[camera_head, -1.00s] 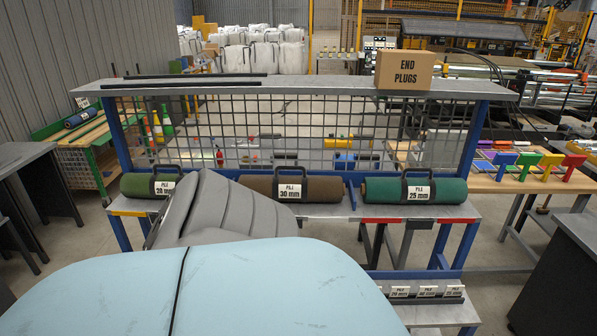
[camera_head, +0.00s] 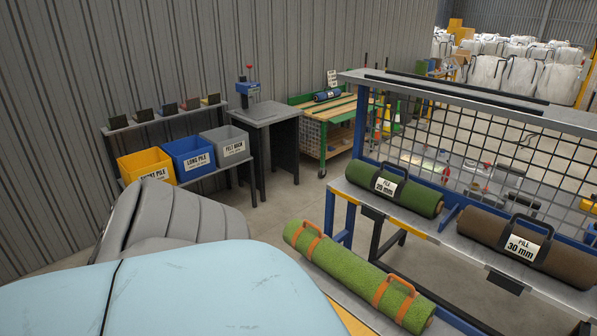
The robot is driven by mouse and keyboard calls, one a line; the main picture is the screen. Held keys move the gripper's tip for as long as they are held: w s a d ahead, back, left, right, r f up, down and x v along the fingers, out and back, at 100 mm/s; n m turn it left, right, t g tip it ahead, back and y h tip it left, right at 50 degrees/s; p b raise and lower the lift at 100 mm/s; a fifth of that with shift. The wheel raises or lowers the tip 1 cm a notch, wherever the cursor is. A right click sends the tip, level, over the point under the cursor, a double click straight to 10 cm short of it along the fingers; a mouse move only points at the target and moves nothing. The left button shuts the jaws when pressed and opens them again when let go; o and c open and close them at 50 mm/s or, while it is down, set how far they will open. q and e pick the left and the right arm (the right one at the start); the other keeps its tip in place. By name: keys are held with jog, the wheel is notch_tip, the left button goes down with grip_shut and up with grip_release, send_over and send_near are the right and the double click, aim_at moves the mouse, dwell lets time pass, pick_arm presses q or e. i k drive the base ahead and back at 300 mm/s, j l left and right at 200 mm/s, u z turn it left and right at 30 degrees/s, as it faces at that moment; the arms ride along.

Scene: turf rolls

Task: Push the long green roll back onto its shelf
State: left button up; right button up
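The long green roll (camera_head: 345,268) has two orange straps with handles. It lies slanted at the lower middle, on a low grey shelf (camera_head: 330,288) in front of the blue-framed rack. Its near end shows a brown core at the lower right. Its far end is at the upper left, close to a blue post of the rack. I cannot tell how far the roll sticks out over the shelf's edge. Neither of my grippers is in view. A light blue and grey part of my own body fills the lower left and hides the floor there.
Above on the rack lie a shorter green roll (camera_head: 420,198) and a brown 30 mm roll (camera_head: 485,232). Yellow (camera_head: 147,167), blue (camera_head: 188,158) and grey (camera_head: 227,147) bins stand on a rack at the left wall. Open floor (camera_head: 270,212) lies between.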

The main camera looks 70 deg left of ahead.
aim_at(389, 294)
jog(key=u, duration=1.8)
jog(key=i+j+z, duration=0.1)
jog(key=z, duration=0.5)
jog(key=i+j+z, duration=0.25)
jog(key=j, duration=0.25)
jog(key=j+z, duration=0.3)
jog(key=j, duration=0.25)
jog(key=j+z, duration=0.35)
jog(key=j, duration=1.8)
jog(key=i+j, duration=0.1)
jog(key=j, duration=0.95)
jog(key=i+j, duration=0.1)
jog(key=j, duration=0.2)
